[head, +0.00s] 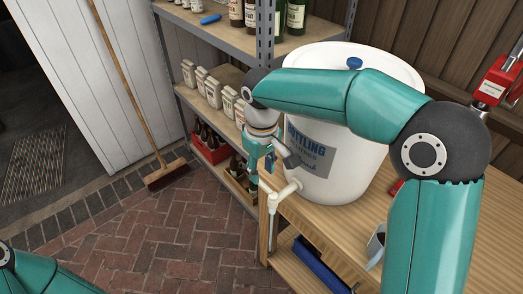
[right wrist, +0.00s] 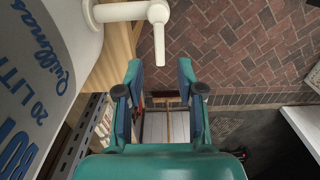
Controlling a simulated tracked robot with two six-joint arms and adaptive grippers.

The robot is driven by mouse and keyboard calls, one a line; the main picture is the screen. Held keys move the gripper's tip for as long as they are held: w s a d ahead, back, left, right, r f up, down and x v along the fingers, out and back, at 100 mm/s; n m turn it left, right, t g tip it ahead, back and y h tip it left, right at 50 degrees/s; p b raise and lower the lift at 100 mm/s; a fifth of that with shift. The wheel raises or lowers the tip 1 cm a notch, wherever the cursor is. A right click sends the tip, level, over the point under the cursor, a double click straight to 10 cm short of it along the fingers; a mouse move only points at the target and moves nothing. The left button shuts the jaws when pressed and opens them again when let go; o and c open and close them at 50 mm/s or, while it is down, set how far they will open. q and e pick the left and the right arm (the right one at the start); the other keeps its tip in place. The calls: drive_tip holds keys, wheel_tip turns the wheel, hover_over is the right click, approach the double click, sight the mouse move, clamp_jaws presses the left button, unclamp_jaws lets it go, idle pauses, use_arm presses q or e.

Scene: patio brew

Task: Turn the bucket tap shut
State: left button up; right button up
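The white bottling bucket (head: 335,165) stands on the wooden bench, behind my right arm. Its white tap (head: 285,192) sticks out low on the front, with the spout hanging down past the bench edge. In the right wrist view the tap (right wrist: 120,12) shows at the top, apart from the fingers; I cannot make out its handle position. My right gripper (head: 252,168) is just left of the bucket and above the tap. In the right wrist view the right gripper (right wrist: 160,88) is open and empty. My left gripper is out of view; only part of its arm shows at bottom left.
Metal shelves with bottles and bags stand behind. A broom (head: 128,85) leans on the white wall. The brick floor left of the bench is clear.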

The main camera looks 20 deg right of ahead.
sight(262, 183)
wheel_tip(262, 183, up, 8)
drive_tip(key=shift+f, duration=0.15)
drive_tip(key=shift+s, duration=0.1)
idle(0.5)
